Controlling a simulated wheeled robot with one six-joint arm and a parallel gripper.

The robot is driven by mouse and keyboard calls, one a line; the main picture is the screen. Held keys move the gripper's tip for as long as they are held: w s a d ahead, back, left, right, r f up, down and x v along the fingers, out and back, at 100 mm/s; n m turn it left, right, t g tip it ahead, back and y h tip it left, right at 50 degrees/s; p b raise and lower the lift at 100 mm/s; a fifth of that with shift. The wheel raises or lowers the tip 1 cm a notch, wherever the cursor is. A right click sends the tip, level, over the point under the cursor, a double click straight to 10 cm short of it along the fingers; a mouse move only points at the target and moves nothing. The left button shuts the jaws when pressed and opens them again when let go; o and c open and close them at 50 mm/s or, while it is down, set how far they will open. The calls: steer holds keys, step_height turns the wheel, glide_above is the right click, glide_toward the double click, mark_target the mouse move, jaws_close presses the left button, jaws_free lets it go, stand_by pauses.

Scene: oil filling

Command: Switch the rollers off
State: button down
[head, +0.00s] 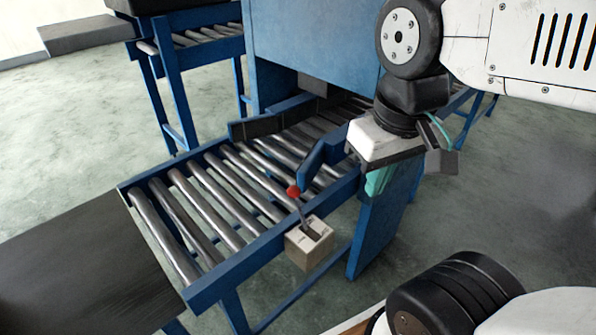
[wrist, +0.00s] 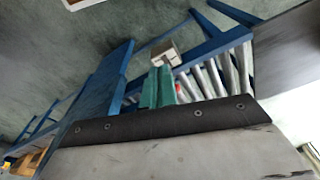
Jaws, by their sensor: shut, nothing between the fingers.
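The roller conveyor (head: 222,208) has a blue frame and metal rollers. A lever with a red knob (head: 293,190) rises from a pale switch box (head: 310,245) on the conveyor's near side. The lever leans up and left in the head view. My gripper (head: 378,183), with teal fingers, points down, right of the knob and apart from it. In the wrist view the shut fingers (wrist: 157,88) show with the switch box (wrist: 166,53) beyond them. A bit of the red knob (wrist: 179,88) shows beside the fingers, partly hidden.
A blue machine housing (head: 312,40) stands over the conveyor's far part. Blue guide plates (head: 312,165) sit over the rollers near the knob. A dark flat surface (head: 75,260) lies at the left end. Another roller stand (head: 200,38) is behind. Open floor lies to the right.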

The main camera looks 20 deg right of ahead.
steer(key=shift+w, duration=0.1)
steer(key=w+f, duration=0.3)
steer(key=w, duration=1.4)
steer(key=w+a+f+n, duration=0.1)
steer(key=w+a+f, duration=0.1)
steer(key=w+f, duration=1)
steer(key=w, duration=0.3)
steer(key=shift+w+a+n, duration=0.25)
steer(key=shift+w+n, duration=0.15)
steer(key=shift+f, duration=0.2)
step_height(320, 180, down, 9)
steer(key=s, duration=0.3)
steer(key=shift+d, duration=0.45)
